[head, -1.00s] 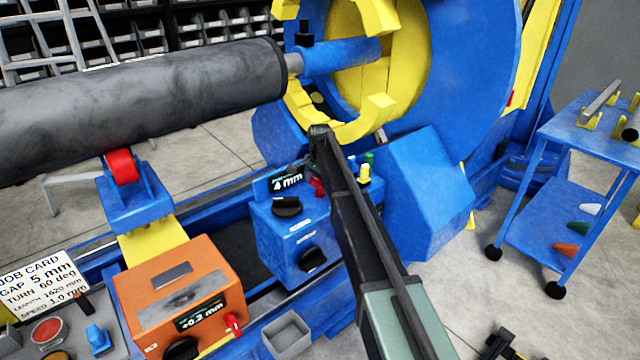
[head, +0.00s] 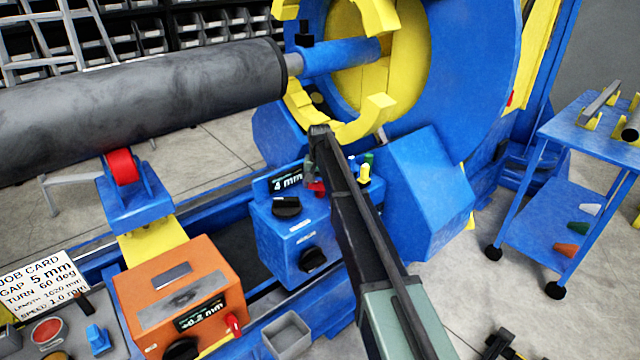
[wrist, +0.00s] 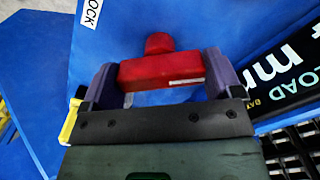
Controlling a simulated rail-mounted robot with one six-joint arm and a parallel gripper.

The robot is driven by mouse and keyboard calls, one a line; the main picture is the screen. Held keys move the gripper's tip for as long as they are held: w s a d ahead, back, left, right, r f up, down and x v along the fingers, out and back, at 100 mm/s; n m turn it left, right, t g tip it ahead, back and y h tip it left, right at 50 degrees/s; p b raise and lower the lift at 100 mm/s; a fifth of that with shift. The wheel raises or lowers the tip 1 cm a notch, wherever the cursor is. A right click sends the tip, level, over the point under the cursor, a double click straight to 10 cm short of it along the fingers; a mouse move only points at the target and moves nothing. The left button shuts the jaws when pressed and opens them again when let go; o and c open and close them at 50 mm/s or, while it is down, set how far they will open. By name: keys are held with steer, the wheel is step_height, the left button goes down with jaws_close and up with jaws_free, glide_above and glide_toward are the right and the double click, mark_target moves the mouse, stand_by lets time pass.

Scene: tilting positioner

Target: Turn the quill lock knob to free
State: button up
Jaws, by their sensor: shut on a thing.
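The quill lock knob (wrist: 162,70) is a red bar-shaped handle with a round red boss, on a blue panel in the wrist view. A white label (wrist: 91,13) ending in "OCK" is at its upper left. My gripper (wrist: 160,82) is shut on the knob, with one dark purple finger at each end of the bar. A short white mark shows on the bar's near face. In the head view the red knob (head: 318,188) shows only partly beside my dark arm, which hides much of the gripper. The turn angle cannot be read from there.
A "4 mm" display (head: 286,180) stands close left of the knob on the blue control box (head: 290,235), which has black knobs. Green and yellow-tipped parts (head: 364,172) stand close right. The grey roll (head: 140,95) and yellow chuck (head: 375,110) are above and behind.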

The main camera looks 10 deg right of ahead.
mark_target(320, 182)
steer(key=n, duration=0.4)
steer(key=shift+n, duration=2.6)
steer(key=o, duration=0.7)
steer(key=shift+o, duration=0.2)
step_height(320, 182, up, 11)
steer(key=p, duration=1.1)
steer(key=shift+f, duration=0.1)
